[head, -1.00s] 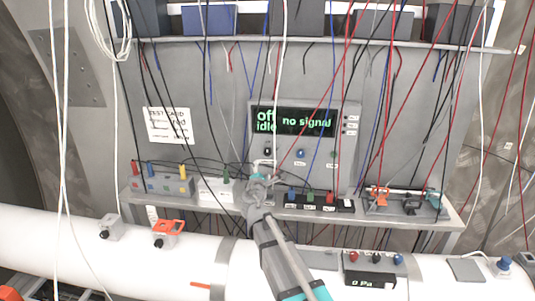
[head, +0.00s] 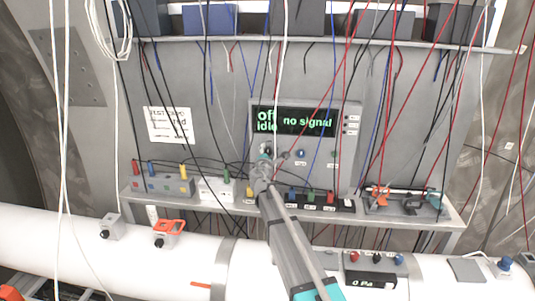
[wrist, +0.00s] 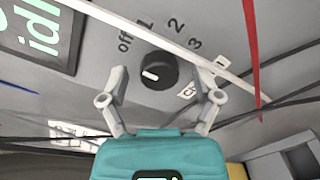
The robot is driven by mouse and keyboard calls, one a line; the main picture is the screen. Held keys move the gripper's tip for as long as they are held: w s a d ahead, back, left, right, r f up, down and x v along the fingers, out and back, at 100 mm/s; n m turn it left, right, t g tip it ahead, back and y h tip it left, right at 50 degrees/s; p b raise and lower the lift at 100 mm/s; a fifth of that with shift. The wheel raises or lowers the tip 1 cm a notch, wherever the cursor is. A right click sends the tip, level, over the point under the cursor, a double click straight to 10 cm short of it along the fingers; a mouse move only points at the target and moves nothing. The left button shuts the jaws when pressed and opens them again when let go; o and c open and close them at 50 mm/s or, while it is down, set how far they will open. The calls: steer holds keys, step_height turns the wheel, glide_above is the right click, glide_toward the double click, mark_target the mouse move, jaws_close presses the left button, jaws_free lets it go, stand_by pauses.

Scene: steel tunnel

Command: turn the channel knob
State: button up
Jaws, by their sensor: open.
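The channel knob (wrist: 158,70) is round and black, on a grey panel face, with a white mark on its left side. Labels "off", 1, 2 and 3 are printed around it, and a partly covered "ch" tag is beside it. My gripper (wrist: 161,76) is open in the wrist view, with one finger left and one right of the knob. No contact with the knob is visible. In the head view my gripper (head: 263,163) is in front of the lower left of the panel. The panel display (head: 295,121) reads "off", "idle" and "no signal".
White, red and black cables cross near the knob, and a white cable (wrist: 185,42) passes in front of the panel. Below the panel, a shelf (head: 455,217) carries terminal boxes (head: 170,185). A white pipe (head: 60,230) runs along the front.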

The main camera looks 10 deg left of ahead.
steer(key=shift+w, duration=0.3)
steer(key=c, duration=1.1)
jaws_close()
